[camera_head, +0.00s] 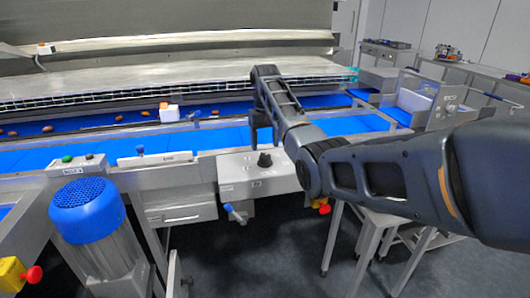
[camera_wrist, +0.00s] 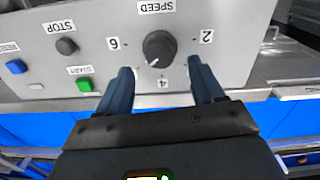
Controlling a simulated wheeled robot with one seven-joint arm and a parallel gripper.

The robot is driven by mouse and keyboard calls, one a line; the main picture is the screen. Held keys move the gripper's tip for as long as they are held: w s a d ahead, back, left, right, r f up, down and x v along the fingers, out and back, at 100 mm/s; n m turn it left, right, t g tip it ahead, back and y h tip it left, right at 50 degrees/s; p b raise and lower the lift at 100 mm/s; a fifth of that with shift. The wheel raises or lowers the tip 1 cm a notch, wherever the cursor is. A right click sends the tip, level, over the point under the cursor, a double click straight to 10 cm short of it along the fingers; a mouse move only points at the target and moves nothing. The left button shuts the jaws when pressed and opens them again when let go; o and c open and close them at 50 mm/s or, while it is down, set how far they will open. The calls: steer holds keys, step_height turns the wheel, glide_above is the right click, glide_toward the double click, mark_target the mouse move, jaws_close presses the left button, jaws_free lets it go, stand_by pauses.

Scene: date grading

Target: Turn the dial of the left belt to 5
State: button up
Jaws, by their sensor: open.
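The black speed dial (camera_wrist: 160,48) sits on a light grey control panel (camera_wrist: 218,20). Labels 2, 4 and 6 surround it and read upside down in the wrist view. Its white pointer mark aims down and slightly left, between 4 and 6 and nearer 4. In the head view the dial (camera_head: 265,160) stands on the panel (camera_head: 235,172) at the belt's front edge. My gripper (camera_wrist: 159,68) is open, its fingers pointing at the panel with the dial between and just beyond the tips. It hangs down over the dial in the head view (camera_head: 264,138); contact cannot be told.
Beside the dial are a black stop button (camera_wrist: 66,46), a green start button (camera_wrist: 84,85) and a blue button (camera_wrist: 16,67). Blue belts (camera_head: 100,148) run behind the panel. A blue-capped motor (camera_head: 87,205) stands at left; a blue-handled lever (camera_head: 234,212) is below.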

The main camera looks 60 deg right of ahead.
steer(key=shift+r, duration=1.45)
